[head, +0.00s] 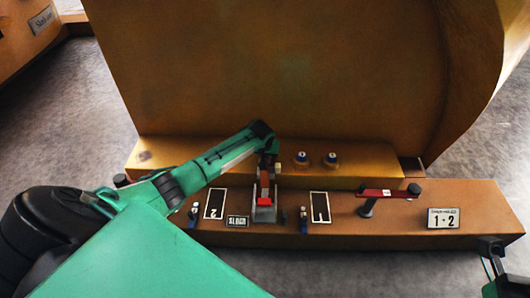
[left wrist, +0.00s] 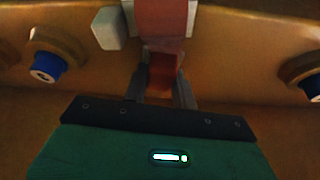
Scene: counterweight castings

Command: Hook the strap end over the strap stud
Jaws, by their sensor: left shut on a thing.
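My left gripper (head: 268,152) reaches in over the casting and is shut on a red strap end. In the left wrist view the two grey fingers (left wrist: 163,92) close on both sides of the red strap (left wrist: 164,70). In the head view the red strap piece (head: 265,184) runs into a grey fitting (head: 264,213). Blue-capped studs (head: 301,158) (head: 331,159) stand on the ledge right of the gripper. Blue caps also show in the left wrist view (left wrist: 47,67); I cannot tell which is the strap stud. My right gripper (head: 492,248) is partly visible at the right edge.
Panels marked 2 (head: 214,204) and 1 (head: 320,207) flank the fitting, with small dark posts (head: 303,214) beside them. A red-topped handle (head: 388,193) and a "1·2" card (head: 443,218) are to the right. A tall orange casting wall (head: 290,60) rises behind the ledge.

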